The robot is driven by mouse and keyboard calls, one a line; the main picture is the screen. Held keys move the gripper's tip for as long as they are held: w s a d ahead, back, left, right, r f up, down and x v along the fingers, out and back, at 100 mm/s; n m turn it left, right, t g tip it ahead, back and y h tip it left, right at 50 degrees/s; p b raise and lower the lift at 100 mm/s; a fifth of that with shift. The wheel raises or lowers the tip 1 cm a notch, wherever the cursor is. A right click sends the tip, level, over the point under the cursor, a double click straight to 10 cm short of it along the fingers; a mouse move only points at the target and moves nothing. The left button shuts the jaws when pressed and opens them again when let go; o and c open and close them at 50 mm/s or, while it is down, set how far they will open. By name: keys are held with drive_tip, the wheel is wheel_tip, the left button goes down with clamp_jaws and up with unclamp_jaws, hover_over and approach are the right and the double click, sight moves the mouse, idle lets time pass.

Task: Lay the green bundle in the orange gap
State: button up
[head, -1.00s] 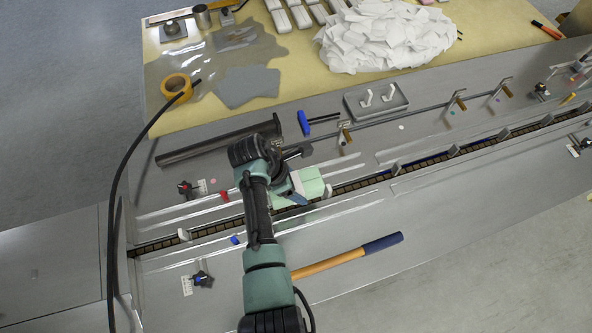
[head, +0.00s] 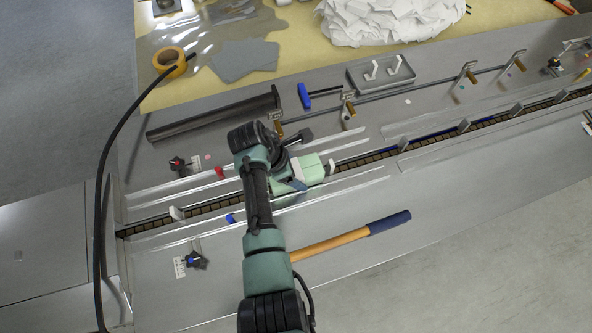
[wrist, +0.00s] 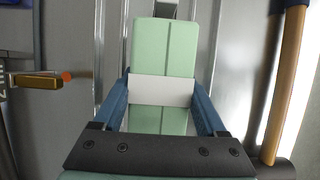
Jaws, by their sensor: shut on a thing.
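The pale green bundle (head: 311,170) has a white band (wrist: 160,90) around its middle. My gripper (wrist: 158,86) is shut on it, with a blue finger on each side at the band. In the head view my gripper (head: 290,178) and the bundle are over the chain channel (head: 215,204), hiding part of it. I cannot tell whether the bundle touches the channel. A white upright lug (head: 331,166) stands just beyond the bundle's right end, and another white lug (head: 176,212) is farther left. I cannot make out which gap is the orange one.
A hammer (head: 340,240) with an orange-brown handle and dark blue end lies in front of the channel. Behind it are a dark bar (head: 210,117), a blue-handled tool (head: 304,95), a rod with brass posts (head: 348,108) and a grey tray (head: 382,73).

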drive_tip(key=shift+f, duration=0.1)
idle(0.3)
drive_tip(key=o, duration=1.3)
drive_tip(key=shift+s+f, duration=0.1)
drive_tip(key=shift+s, duration=0.05)
drive_tip(key=v, duration=1.3)
drive_tip(key=shift+r, duration=0.2)
drive_tip(key=shift+w+d, duration=0.1)
drive_tip(key=shift+w, duration=0.1)
